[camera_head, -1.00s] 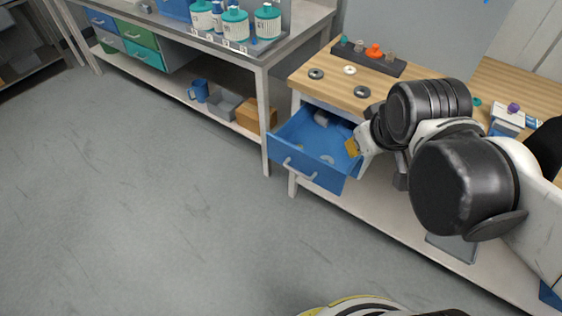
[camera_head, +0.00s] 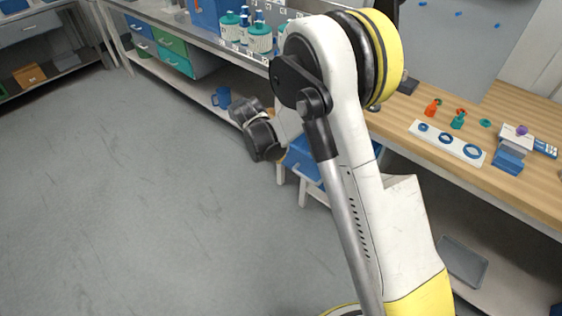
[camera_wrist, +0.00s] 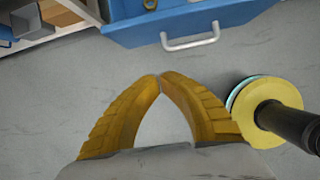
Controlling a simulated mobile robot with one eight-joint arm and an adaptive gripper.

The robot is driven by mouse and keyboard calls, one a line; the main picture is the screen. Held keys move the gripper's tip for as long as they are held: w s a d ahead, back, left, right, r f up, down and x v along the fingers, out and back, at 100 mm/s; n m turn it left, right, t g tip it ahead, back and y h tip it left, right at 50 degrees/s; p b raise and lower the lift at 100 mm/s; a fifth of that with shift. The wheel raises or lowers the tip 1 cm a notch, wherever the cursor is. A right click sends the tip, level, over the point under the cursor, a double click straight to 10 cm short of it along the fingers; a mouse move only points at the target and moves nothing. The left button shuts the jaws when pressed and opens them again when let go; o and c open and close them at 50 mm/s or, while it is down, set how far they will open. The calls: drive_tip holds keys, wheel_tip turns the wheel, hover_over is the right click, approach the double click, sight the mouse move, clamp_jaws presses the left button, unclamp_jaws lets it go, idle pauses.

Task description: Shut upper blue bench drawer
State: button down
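The blue bench drawer (camera_head: 303,162) stands pulled out below the wooden bench; my arm hides much of it in the head view. In the wrist view its blue front (camera_wrist: 240,14) and pale bar handle (camera_wrist: 190,42) show at the top, with part of the inside beyond the front. My gripper (camera_wrist: 160,76) has two orange fingers whose tips meet with nothing between them. It is in front of the drawer, below the handle in the wrist picture and apart from it. In the head view the fingers are mostly hidden behind my wrist.
The wooden bench top (camera_head: 510,188) carries a white rack (camera_head: 425,132) with blue rings, small bottles and a blue-and-white device (camera_head: 512,150). A grey bench with teal-capped bottles (camera_head: 260,38) stands at the back left. The grey floor (camera_head: 130,200) before the drawer is clear.

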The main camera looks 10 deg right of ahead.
drive_tip(key=shift+w+d+f+b, duration=0.75)
drive_tip(key=shift+d+f+b, duration=0.25)
drive_tip(key=shift+f, duration=0.6)
drive_tip(key=shift+w+d+f+b, duration=0.8)
drive_tip(key=shift+d+f+b, duration=0.25)
drive_tip(key=shift+f, duration=0.6)
drive_tip(key=shift+w+d+f+b, duration=0.75)
drive_tip(key=shift+d+f+b, duration=0.25)
drive_tip(key=shift+f, duration=0.6)
drive_tip(key=w+d, duration=0.4)
drive_tip(key=d, duration=0.2)
drive_tip(key=w+d, duration=0.5)
drive_tip(key=d, duration=0.1)
drive_tip(key=w+d, duration=0.4)
drive_tip(key=d, duration=0.2)
drive_tip(key=shift+w+d+p, duration=0.35)
drive_tip(key=shift+d+p, duration=0.05)
drive_tip(key=shift+a, duration=0.1)
